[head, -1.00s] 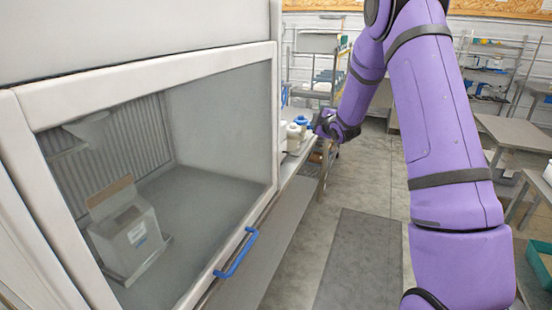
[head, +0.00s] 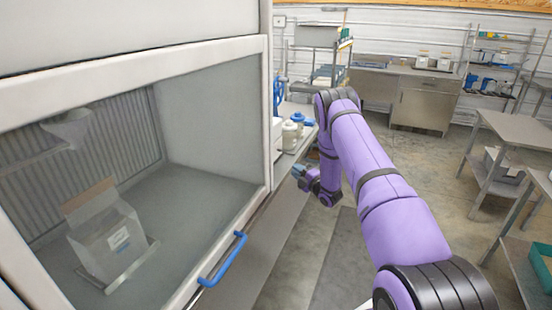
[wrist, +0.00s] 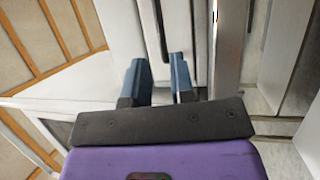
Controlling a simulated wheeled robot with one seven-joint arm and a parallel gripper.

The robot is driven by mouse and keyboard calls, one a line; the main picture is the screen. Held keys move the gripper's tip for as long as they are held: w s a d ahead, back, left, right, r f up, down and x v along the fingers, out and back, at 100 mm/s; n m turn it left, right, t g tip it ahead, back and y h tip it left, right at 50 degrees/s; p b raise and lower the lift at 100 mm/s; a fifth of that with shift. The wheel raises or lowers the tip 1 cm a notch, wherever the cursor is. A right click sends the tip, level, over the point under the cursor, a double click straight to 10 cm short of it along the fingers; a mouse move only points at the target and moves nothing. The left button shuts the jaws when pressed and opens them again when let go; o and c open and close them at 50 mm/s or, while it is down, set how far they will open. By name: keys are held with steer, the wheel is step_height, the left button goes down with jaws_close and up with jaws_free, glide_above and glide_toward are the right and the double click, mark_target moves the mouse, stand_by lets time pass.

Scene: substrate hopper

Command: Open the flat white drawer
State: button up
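My gripper (head: 300,176) is beside the bench front, past the right edge of the hood, at the end of my purple arm. In the wrist view its two blue fingers (wrist: 160,66) stand apart with nothing between them. Beyond the fingers, a white panel (wrist: 124,28) with dark upright handle-like bars fills the upper middle. It may be the flat white drawer, but I cannot tell for certain. The fingertips look close to the panel; I cannot tell whether they touch it. No drawer front is clearly visible in the head view.
The hood's sash with a blue handle (head: 224,258) is at the left, with a box (head: 104,236) behind its glass. White bottles (head: 290,132) stand on the bench near my gripper. Tables and shelves (head: 500,165) are at the right. The floor between is clear.

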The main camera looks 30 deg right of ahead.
mark_target(279, 158)
steer(key=x, duration=1)
steer(key=shift+w+a+r, duration=0.1)
steer(key=shift+w, duration=0.2)
jaws_close()
